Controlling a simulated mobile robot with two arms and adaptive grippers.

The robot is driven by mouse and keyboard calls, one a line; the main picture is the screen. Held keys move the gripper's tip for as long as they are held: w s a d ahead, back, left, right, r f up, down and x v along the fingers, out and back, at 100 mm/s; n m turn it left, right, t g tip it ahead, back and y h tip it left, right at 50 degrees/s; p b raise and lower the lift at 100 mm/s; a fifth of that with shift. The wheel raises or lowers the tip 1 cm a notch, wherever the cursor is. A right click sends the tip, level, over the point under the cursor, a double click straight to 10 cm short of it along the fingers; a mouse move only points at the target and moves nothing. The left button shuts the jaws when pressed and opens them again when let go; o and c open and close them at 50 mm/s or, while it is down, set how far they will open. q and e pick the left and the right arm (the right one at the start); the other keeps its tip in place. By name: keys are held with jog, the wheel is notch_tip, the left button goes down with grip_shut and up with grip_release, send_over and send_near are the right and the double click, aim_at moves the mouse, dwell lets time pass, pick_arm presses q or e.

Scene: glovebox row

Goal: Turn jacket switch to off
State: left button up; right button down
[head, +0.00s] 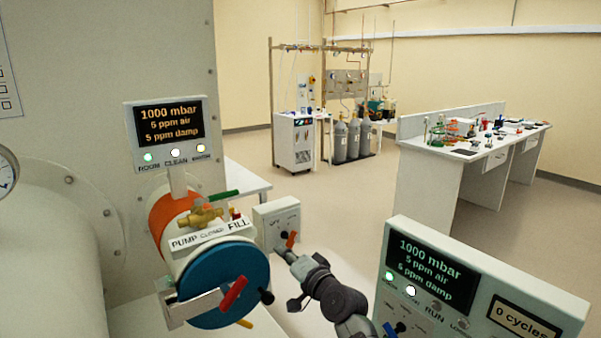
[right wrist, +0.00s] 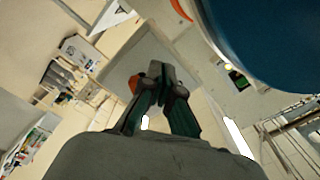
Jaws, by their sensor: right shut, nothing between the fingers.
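A small pale switch box (head: 270,215) stands to the right of the blue round door, with small dark lettering I cannot read fully. Its orange-red switch handle (head: 291,240) is tilted, its top leaning slightly right. My right gripper (head: 287,254) is shut and empty just below the handle; I cannot tell whether they touch. In the right wrist view the shut fingertips (right wrist: 158,72) are in front of the box face (right wrist: 150,45), and the orange handle (right wrist: 134,84) shows beside them, partly hidden. My left gripper is not in view.
The blue door (head: 225,285) with a red handle (head: 234,292) and the brass valve (head: 203,216) are close on the left. A display panel (head: 435,270) stands close at the right. Open floor lies behind, with a bench (head: 440,180) and gas cylinders (head: 340,143) farther back.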

jog(key=shift+w+d+b, duration=0.3)
jog(key=shift+d, duration=0.15)
dwell(0.6)
jog(key=shift+f+b, duration=0.3)
jog(key=shift+b, duration=0.15)
jog(key=shift+d+f+b, duration=0.15)
jog(key=shift+f+b, duration=0.15)
jog(key=shift+b, duration=0.1)
jog(key=shift+w+d+f+b, duration=0.3)
jog(key=shift+f+b, duration=0.1)
jog(key=shift+b, duration=0.25)
dwell(0.5)
jog(key=p+v, duration=0.3)
jog(key=v, duration=0.3)
jog(key=shift+a+f, duration=0.15)
jog(key=shift+f, duration=0.1)
